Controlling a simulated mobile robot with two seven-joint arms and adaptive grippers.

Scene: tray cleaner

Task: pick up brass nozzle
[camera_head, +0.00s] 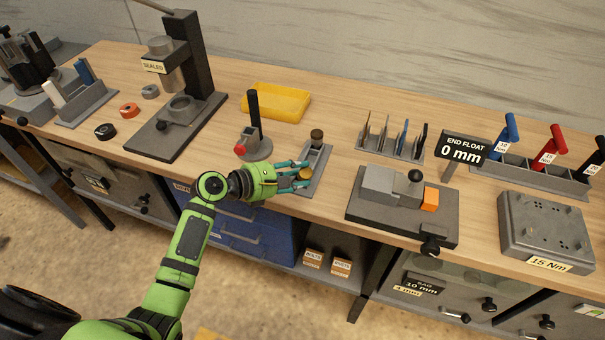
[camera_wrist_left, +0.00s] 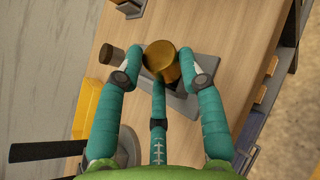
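The brass nozzle (camera_head: 304,173) is a short golden cylinder. It sits between the teal fingertips of my left gripper (camera_head: 296,174), over the grey plate (camera_head: 315,179) near the table's front edge. In the left wrist view the nozzle (camera_wrist_left: 161,62) shows its round end. One fingertip of the left gripper (camera_wrist_left: 162,58) lies against each side, and a third finger is below it. The gripper looks shut on it. Whether the nozzle touches the plate is hidden. My right gripper is not in view.
A grey round base with a black post (camera_head: 254,118) and red knob stands just left of the gripper. A dark knob (camera_head: 317,135) stands at the plate's far end. A yellow tray (camera_head: 276,102) is behind. A grey fixture with an orange block (camera_head: 430,199) stands to the right.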

